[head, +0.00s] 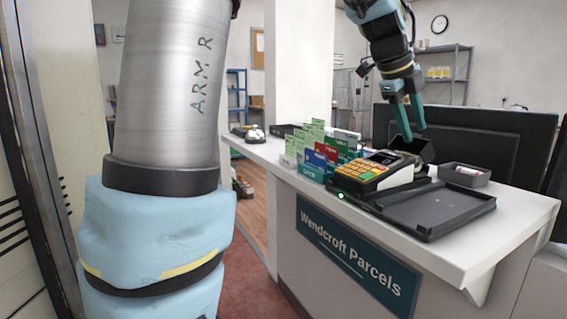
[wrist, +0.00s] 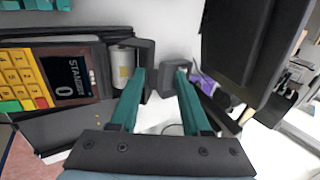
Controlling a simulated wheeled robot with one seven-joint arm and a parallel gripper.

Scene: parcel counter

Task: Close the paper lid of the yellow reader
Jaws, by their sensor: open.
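The reader (head: 372,172) with yellow keys stands on the counter; it also shows at the left of the wrist view (wrist: 50,80), its screen lit. Its dark paper lid (head: 425,150) stands raised at the reader's far end. In the wrist view the lid (wrist: 147,58) is upright beside the pale paper roll (wrist: 122,68) in its bay. My gripper (head: 412,132) is open and empty above the lid end of the reader. In the wrist view my fingers (wrist: 159,75) point toward the lid area, the left finger close to the lid. I cannot tell whether they touch.
A flat black tray (head: 435,212) lies in front of the reader. A small grey tray (head: 480,180) with a roll-like item is at its right. Card racks (head: 318,155) stand left of the reader. Dark monitors (head: 480,140) rise behind. The counter's right end (head: 525,215) is clear.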

